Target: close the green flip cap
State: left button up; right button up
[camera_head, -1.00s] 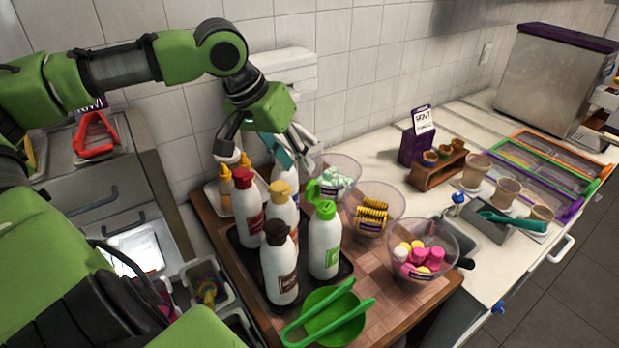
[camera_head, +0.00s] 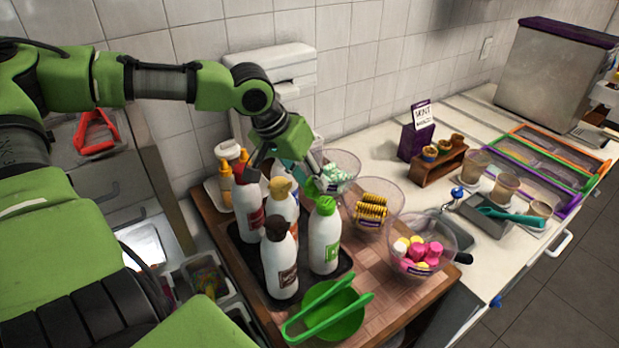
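The green flip cap (camera_head: 325,207) sits on a white bottle (camera_head: 324,243) with a green label, standing upright on a black tray. A piece of green, apparently its lid, shows at the cap's left, close to my gripper's finger; I cannot tell how far it is raised. My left gripper (camera_head: 285,178) is above and behind the bottles, pointing down, with its fingers spread apart. Its right finger is right beside the cap's lid, and I cannot tell if they touch. My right gripper is not in view.
Bottles with red, yellow and brown caps crowd the black tray (camera_head: 246,262). Clear bowls of toppings (camera_head: 372,208) stand to the right. A green bowl with green tongs (camera_head: 327,308) is in front. The wooden board's front right is partly clear.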

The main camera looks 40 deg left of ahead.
pick_arm(q)
jog(key=shift+c, duration=0.3)
grip_shut()
jog(key=y+b, duration=0.1)
jog(key=d+y+b, duration=0.1)
jog(key=y+b, duration=0.1)
jog(key=shift+w+d+m+g, duration=0.1)
jog(key=shift+d+m+g, duration=0.2)
jog(key=shift+m, duration=0.1)
jog(key=shift+w+d+m+y+b, duration=0.1)
jog(key=shift+d+y+b, duration=0.15)
jog(key=shift+y+b, duration=0.35)
jog(key=shift+s+d+m+y+b, duration=0.1)
jog(key=shift+d+y+b, duration=0.15)
jog(key=shift+y+b, duration=0.3)
jog(key=shift+w+d+m+y+b, duration=0.1)
jog(key=shift+d+y+b, duration=0.15)
jog(key=shift+y+b, duration=0.3)
